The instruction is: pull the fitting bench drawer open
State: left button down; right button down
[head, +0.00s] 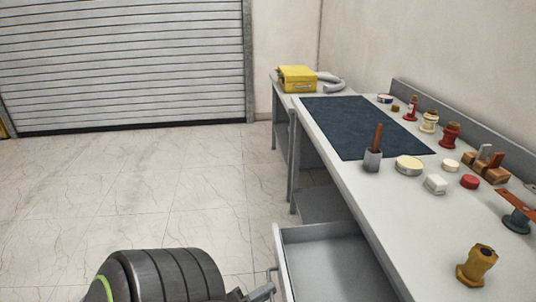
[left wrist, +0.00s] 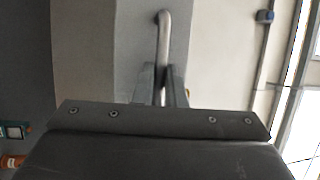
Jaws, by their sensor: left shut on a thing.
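The fitting bench drawer (head: 281,262) stands out from under the bench at the lower middle of the head view. Its grey inside shows and looks empty; its near end is cut off by the frame. My left gripper (head: 270,290) is at the drawer's front and is shut on the handle (head: 274,271). In the left wrist view the left gripper (left wrist: 162,82) closes around the metal bar handle (left wrist: 164,38), with the grey drawer front (left wrist: 135,40) behind it. My right gripper is in neither view.
A yellow case (head: 297,79) stands at the far end. The floor (head: 150,190) left of the bench is clear.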

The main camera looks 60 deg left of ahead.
pick_arm(q)
jog(key=c, duration=1.5)
grip_release()
jog(key=s+f+b, duration=0.3)
jog(key=s, duration=1.4)
jog(key=shift+b, duration=0.4)
